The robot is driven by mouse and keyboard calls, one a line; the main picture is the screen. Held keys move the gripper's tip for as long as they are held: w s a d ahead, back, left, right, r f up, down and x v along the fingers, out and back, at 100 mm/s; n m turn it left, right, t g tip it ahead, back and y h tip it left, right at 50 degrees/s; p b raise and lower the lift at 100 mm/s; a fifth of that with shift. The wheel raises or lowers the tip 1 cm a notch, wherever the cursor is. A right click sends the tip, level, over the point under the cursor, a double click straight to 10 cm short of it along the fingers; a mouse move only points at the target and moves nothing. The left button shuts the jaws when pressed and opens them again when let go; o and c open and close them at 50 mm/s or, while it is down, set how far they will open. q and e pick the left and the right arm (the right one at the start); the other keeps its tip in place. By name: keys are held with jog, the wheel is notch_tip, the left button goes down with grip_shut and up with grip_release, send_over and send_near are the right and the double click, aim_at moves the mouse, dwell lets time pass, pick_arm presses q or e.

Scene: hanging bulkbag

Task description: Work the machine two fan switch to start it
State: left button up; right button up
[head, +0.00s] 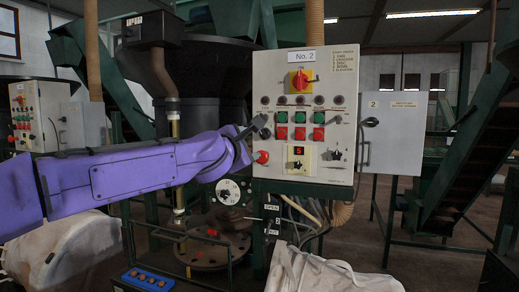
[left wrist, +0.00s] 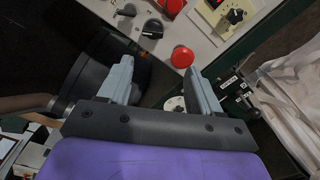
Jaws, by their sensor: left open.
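The machine two control panel (head: 345,172), labelled "No. 2", faces me in the head view. A black switch knob (head: 265,133) sits at the left end of its button rows; black knobs also show in the left wrist view (left wrist: 153,28). The labels are too small to read, so I cannot tell which is the fan switch. My left gripper (head: 248,132) is open and empty at the panel's left edge, close to that knob. In the left wrist view its fingers (left wrist: 162,88) are spread below a red mushroom button (left wrist: 182,57). My right gripper is not seen.
A red-yellow rotary switch (head: 300,79) and green and red buttons (head: 299,133) crowd the panel. A grey box (head: 395,130) stands at its right. Another panel (head: 35,115) is at far left.

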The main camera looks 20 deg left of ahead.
aim_at(262, 134)
pick_arm(q)
jog(key=w+p, duration=0.1)
jog(key=w, duration=0.2)
jog(key=w+r+p, duration=0.1)
jog(key=w+p, duration=0.1)
jog(key=w, duration=0.1)
jog(key=w+p, duration=0.1)
jog(key=w, duration=0.2)
jog(key=shift+w+d+r+p, duration=0.2)
jog(key=shift+w+r+p, duration=0.1)
jog(key=shift+r, duration=0.1)
jog(key=shift+w+f, duration=0.2)
jog(key=shift+w, duration=0.2)
jog(key=c, duration=1)
